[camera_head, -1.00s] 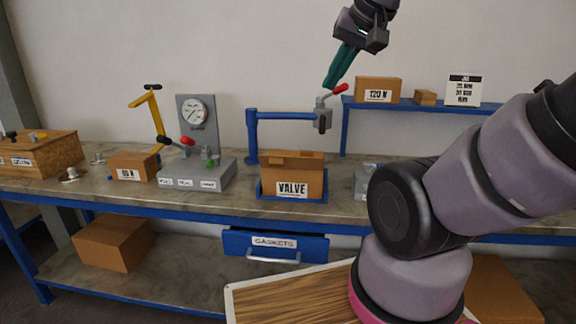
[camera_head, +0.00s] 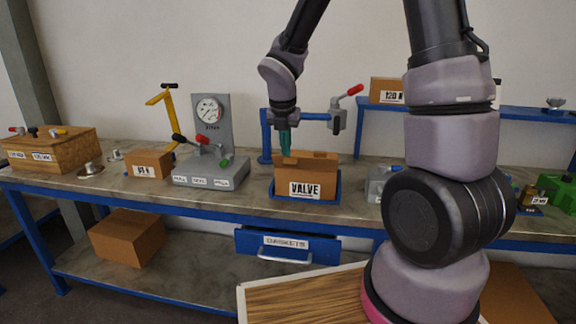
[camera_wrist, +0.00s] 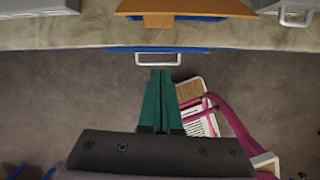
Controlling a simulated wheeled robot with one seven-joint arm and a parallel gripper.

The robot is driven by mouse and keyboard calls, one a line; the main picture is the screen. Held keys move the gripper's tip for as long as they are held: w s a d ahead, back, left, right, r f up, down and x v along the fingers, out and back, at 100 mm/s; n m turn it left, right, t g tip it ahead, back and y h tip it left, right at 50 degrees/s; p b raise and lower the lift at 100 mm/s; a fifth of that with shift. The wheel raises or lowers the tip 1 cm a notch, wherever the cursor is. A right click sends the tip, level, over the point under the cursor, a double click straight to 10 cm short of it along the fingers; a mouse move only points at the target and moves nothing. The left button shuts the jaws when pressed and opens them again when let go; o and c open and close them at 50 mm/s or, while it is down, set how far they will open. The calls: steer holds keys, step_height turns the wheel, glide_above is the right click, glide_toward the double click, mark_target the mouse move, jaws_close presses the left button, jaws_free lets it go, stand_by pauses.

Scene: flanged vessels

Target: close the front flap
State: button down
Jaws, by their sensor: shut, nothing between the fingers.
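The brown cardboard box marked VALVE (camera_head: 318,177) stands upright on the bench. Its top edge looks uneven in the head view, and I cannot clearly tell the front flap from the front wall there. In the wrist view, a brown cardboard panel with a small tab (camera_wrist: 185,7) shows at the top edge; the rest of the box is cut off. My gripper (camera_head: 285,153) points down by the box's upper left in the head view. In the wrist view, my gripper (camera_wrist: 161,72) is shut and empty, apart from the cardboard, with floor behind its fingertips.
The box sits in a blue tray (camera_head: 290,198). A grey gauge stand (camera_head: 210,175) is to its left. A blue arm with a red-handled clamp (camera_head: 338,118) stands behind it. A drawer marked GASKETS (camera_head: 325,245) hangs below the bench.

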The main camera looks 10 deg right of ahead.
steer(key=w+d+f+n, duration=0.1)
steer(key=w+d+f, duration=0.1)
steer(key=w+f, duration=0.3)
steer(key=x, duration=0.3)
steer(key=shift+a, duration=0.2)
stand_by(0.6)
